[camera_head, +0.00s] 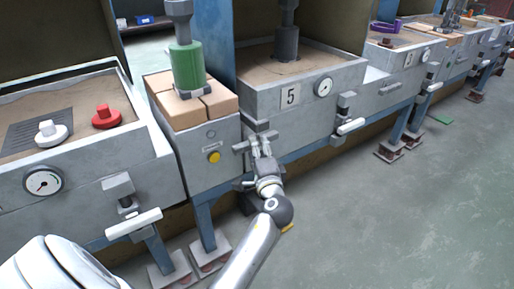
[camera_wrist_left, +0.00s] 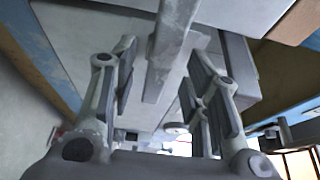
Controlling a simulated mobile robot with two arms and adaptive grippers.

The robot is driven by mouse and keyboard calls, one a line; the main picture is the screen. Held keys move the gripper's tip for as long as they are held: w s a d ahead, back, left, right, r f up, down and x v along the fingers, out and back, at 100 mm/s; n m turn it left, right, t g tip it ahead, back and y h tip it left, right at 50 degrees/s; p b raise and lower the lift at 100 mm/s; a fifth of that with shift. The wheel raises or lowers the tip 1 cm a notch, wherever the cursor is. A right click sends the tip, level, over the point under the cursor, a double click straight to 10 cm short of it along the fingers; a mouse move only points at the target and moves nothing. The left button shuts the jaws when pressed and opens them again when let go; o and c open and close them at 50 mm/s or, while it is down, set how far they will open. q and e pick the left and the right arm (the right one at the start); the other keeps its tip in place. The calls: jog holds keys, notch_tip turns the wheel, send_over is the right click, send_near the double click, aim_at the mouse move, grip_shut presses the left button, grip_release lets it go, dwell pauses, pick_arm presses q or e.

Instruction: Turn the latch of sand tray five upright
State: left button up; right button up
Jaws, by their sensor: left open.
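Sand tray five (camera_head: 286,118) is a grey metal box with sand, a "5" plate and a round gauge on its front. In the left wrist view, a grey bar (camera_wrist_left: 170,45) comes down between the open fingers (camera_wrist_left: 160,95), with gaps on both sides. My right gripper is in neither view.
A white-handled latch (camera_head: 350,126) lies level at tray five's right end. Left of it stand a block with a yellow button (camera_head: 214,157) and a green cylinder (camera_head: 187,66), then another tray (camera_head: 85,185) with a level white handle (camera_head: 134,223). Open floor (camera_head: 400,220) lies right.

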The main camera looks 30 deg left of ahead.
pick_arm(q)
jog(key=shift+x, duration=1.15)
grip_shut()
